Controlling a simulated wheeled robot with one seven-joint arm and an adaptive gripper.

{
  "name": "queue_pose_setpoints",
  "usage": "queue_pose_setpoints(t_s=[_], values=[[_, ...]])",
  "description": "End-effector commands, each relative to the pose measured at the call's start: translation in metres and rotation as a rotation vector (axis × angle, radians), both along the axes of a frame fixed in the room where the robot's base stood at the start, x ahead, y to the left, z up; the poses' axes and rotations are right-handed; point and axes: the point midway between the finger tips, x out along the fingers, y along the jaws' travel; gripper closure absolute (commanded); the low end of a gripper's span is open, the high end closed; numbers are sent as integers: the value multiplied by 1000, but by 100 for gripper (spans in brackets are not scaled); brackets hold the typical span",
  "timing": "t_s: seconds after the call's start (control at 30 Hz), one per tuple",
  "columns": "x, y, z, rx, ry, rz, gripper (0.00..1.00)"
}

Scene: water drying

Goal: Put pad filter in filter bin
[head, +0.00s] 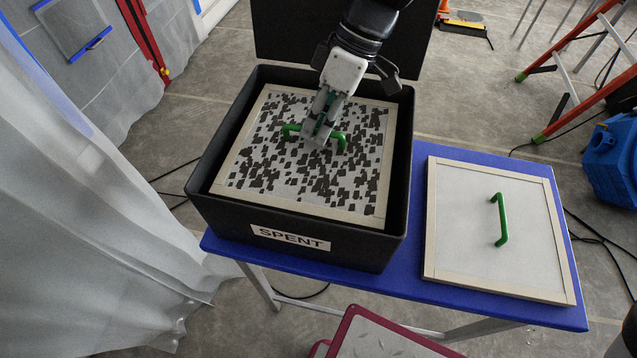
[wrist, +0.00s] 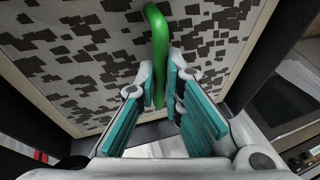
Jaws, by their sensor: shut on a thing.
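A pad filter (head: 262,178) with a pale frame, a white face with dark square flecks and a green handle (head: 290,131) is inside the black bin (head: 225,218) labelled SPENT. My gripper (head: 318,138) is shut on the green handle, at the middle of the filter. In the wrist view, the handle (wrist: 158,40) runs between the two fingers (wrist: 165,100), and the flecked face (wrist: 70,65) fills the upper part. The filter looks within the bin's walls, below the rim. I cannot tell whether it touches the bin floor.
A clean white filter (head: 470,225) with a green handle lies on the blue table (head: 415,190) right of the bin. The bin's lid (head: 285,40) stands open behind. Plastic sheeting (head: 80,220) hangs at left. A ladder (head: 575,75) and a blue container (head: 610,160) are at right.

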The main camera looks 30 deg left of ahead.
Motion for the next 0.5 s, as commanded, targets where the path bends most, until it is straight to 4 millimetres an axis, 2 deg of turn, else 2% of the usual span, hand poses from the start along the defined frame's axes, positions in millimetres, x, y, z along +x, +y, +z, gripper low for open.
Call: queue_pose_setpoints(t_s=[0.33, 0.5], values=[[0, 0, -54, -2, 2, 0, 100], [0, 0, -68, 0, 0, 1, 100]])
